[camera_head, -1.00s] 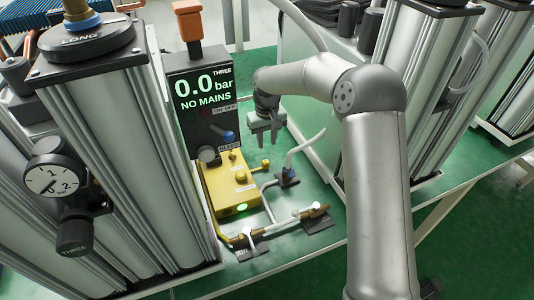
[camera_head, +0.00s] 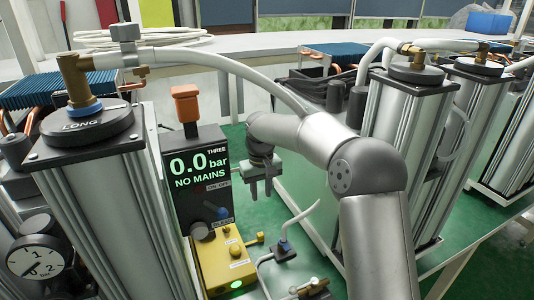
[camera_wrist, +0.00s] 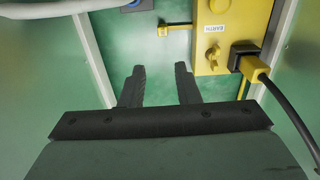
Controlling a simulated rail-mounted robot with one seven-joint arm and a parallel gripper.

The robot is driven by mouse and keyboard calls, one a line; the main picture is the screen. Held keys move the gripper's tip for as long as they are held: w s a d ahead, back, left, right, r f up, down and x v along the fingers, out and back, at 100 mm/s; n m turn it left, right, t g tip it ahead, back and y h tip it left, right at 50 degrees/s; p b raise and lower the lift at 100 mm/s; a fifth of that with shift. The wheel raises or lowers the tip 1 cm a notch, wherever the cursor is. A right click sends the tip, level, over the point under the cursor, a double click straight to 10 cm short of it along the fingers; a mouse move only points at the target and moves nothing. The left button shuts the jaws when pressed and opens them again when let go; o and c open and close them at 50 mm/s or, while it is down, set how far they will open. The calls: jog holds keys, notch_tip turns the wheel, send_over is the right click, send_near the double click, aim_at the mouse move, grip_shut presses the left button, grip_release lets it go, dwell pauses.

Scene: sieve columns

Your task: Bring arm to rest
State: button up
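My arm is bent, and my gripper (camera_head: 261,196) hangs down just right of the black display unit, above the green floor. In the wrist view my gripper (camera_wrist: 160,85) shows two dark fingers apart with only green surface between them, so it is open and empty. The display unit (camera_head: 197,175) reads 0.0 bar, NO MAINS, and has an orange rocker-like part on top. The yellow box (camera_head: 226,262) sits below it with a green light on. In the wrist view the yellow box (camera_wrist: 222,45) is at the upper right, apart from the fingers.
The LONG column (camera_head: 95,190) with a gauge (camera_head: 38,256) stands at left. Metal columns (camera_head: 405,150) stand close on the right. A white hose (camera_head: 215,62) arches behind my arm. A black cable (camera_wrist: 290,120) with a yellow plug runs right of my gripper.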

jog(key=s+d+r+m, duration=0.2)
jog(key=s+d, duration=0.6)
jog(key=s, duration=0.4)
jog(key=s+d+r+m, duration=0.1)
jog(key=s+d+r, duration=0.1)
jog(key=s+d, duration=0.8)
jog(key=s+f+m, duration=0.1)
jog(key=s+f, duration=0.3)
jog(key=s, duration=0.9)
jog(key=shift+s+d+m, duration=0.15)
jog(key=shift+s+m, duration=0.05)
jog(key=shift+m, duration=0.2)
